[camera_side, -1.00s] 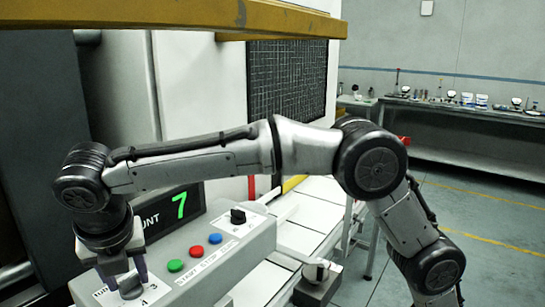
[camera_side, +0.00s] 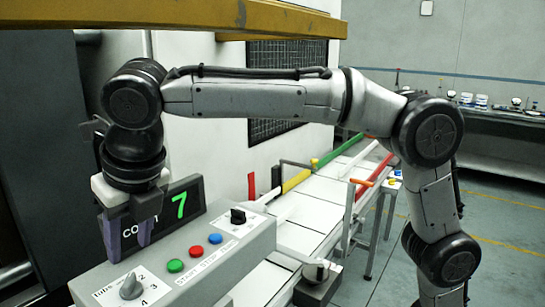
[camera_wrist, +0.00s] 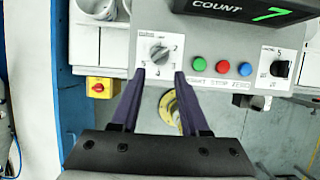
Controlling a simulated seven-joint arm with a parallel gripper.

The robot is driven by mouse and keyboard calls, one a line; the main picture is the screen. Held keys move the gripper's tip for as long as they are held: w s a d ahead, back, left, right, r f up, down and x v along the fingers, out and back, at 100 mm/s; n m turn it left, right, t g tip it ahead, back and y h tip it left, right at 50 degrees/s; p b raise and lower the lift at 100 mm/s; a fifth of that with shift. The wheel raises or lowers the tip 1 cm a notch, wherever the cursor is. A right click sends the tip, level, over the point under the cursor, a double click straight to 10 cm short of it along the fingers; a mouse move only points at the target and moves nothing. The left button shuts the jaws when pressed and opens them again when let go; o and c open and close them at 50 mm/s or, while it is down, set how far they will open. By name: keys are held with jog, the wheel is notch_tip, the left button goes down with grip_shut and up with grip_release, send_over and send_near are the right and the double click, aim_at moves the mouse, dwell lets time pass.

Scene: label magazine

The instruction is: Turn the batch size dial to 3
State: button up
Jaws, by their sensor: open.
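The batch size dial (camera_side: 131,287) is a grey knob on a white label plate at the near end of the grey control panel. Numbers including 2, 3 and 4 are printed around it. In the wrist view the dial (camera_wrist: 160,53) shows just beyond my fingertips, uncovered. Its knob has a raised ridge, but I cannot tell for sure which number it points to. My gripper (camera_side: 130,250) has purple fingers and is open and empty. It hangs above the dial, clear of it. In the wrist view the fingers (camera_wrist: 160,73) are spread apart.
Green (camera_side: 175,265), blue-and-red buttons and a second, black dial (camera_side: 238,215) sit on the same panel. A count display (camera_side: 165,215) reading 7 stands behind, close to my fingers. A conveyor (camera_side: 310,210) runs off to the right.

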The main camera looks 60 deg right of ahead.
jog(key=s+d+r+m, duration=0.1)
jog(key=s+d+r, duration=0.1)
jog(key=d+r, duration=0.55)
jog(key=s+d+m, duration=0.3)
jog(key=d+m, duration=0.1)
jog(key=d, duration=0.3)
jog(key=s+d+m, duration=0.3)
jog(key=s+d, duration=0.1)
jog(key=d, duration=0.3)
jog(key=shift+m+t+h, duration=0.3)
jog(key=shift+m+t, duration=0.1)
